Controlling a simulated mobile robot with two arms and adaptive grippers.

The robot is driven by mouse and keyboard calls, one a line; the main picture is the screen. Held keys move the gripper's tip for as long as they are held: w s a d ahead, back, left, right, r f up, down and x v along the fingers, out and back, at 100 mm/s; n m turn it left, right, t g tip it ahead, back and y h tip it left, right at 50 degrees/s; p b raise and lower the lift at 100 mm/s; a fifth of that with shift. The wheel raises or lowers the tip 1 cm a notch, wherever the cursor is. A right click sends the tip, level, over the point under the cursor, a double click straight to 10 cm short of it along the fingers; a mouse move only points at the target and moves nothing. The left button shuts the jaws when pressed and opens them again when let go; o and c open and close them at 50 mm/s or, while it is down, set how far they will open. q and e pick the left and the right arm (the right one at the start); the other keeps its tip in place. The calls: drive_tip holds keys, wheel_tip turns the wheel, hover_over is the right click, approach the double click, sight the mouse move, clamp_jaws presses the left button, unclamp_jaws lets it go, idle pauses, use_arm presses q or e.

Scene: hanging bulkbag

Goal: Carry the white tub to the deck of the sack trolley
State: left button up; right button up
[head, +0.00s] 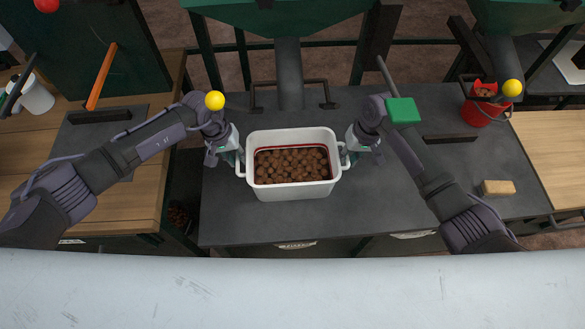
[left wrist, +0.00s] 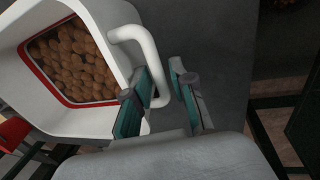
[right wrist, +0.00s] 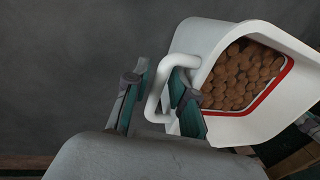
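The white tub (head: 291,190), filled with brown round pieces and with a red line inside, stands on the dark grey bench in the head view. My left gripper (head: 236,156) is at its left handle. In the left wrist view the fingers stand apart on either side of the white handle (left wrist: 146,50), with gaps visible. My right gripper (head: 350,151) is at the tub's right handle. In the right wrist view its fingers are also apart, with the handle (right wrist: 158,88) between them. I cannot make out the sack trolley or its deck in any view.
The dark bench (head: 370,215) is clear in front of the tub. A chute (head: 289,75) and a bracket bar stand behind it. A red bucket (head: 481,108) and a tan block (head: 497,187) are at the right.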

use_arm(q)
drive_tip(key=shift+d+f, duration=0.1)
drive_tip(key=shift+f, duration=0.35)
use_arm(e)
drive_tip(key=shift+f, duration=0.25)
use_arm(q)
clamp_jaws()
use_arm(e)
clamp_jaws()
use_arm(q)
drive_tip(key=shift+w+r, duration=0.1)
use_arm(e)
drive_tip(key=shift+r, duration=0.1)
